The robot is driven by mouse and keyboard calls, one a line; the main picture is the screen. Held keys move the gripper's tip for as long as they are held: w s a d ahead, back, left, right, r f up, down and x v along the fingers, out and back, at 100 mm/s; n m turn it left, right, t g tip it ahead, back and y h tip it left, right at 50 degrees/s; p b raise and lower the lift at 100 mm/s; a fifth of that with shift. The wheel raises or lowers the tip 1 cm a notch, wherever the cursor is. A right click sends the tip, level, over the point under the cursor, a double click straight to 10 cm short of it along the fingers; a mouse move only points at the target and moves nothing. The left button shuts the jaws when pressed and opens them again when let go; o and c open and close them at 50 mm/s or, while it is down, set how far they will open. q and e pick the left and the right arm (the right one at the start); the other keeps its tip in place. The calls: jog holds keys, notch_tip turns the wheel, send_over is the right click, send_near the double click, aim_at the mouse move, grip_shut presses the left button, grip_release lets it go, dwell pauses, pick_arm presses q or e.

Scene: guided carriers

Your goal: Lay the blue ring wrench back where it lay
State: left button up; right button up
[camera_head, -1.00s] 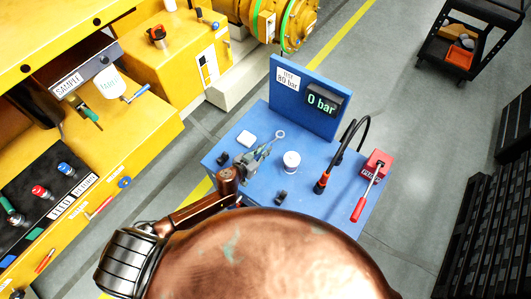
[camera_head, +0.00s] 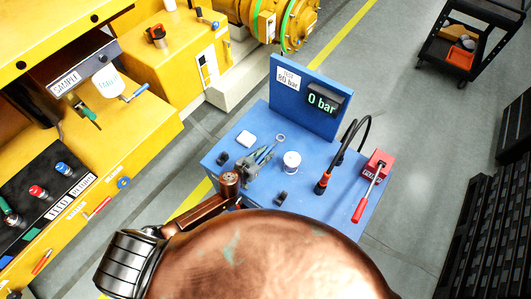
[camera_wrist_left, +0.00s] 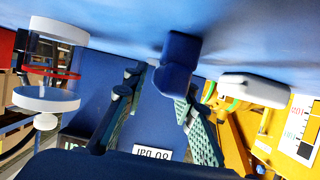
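The blue ring wrench (camera_head: 266,153) lies low over the blue bench top, left of the white jar, its ring toward the upright panel. My left gripper (camera_head: 254,167) is down at its handle end. In the left wrist view, a dark blue block-like end (camera_wrist_left: 178,68), which looks like the wrench handle, sits by the fingertips. The two fingers (camera_wrist_left: 158,95) stand apart, with a gap beside the handle. The handle seems to be at the bench surface; exact contact is unclear. My right gripper is not in view.
On the blue bench (camera_head: 325,215) stand the white jar (camera_head: 291,160), a white pad (camera_head: 246,138), small dark blocks (camera_head: 280,197), a black hose (camera_head: 350,137) and a red unit with a lever (camera_head: 378,163). The upright panel (camera_head: 312,92) closes the back. Yellow machinery is left.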

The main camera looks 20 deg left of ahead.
pick_arm(q)
jog(key=shift+o, duration=0.2)
jog(key=shift+r, duration=0.1)
jog(key=shift+s+r, duration=0.1)
jog(key=v, duration=1.1)
jog(key=shift+s+a+r, duration=0.1)
jog(key=shift+s+a, duration=0.05)
jog(key=shift+s, duration=0.2)
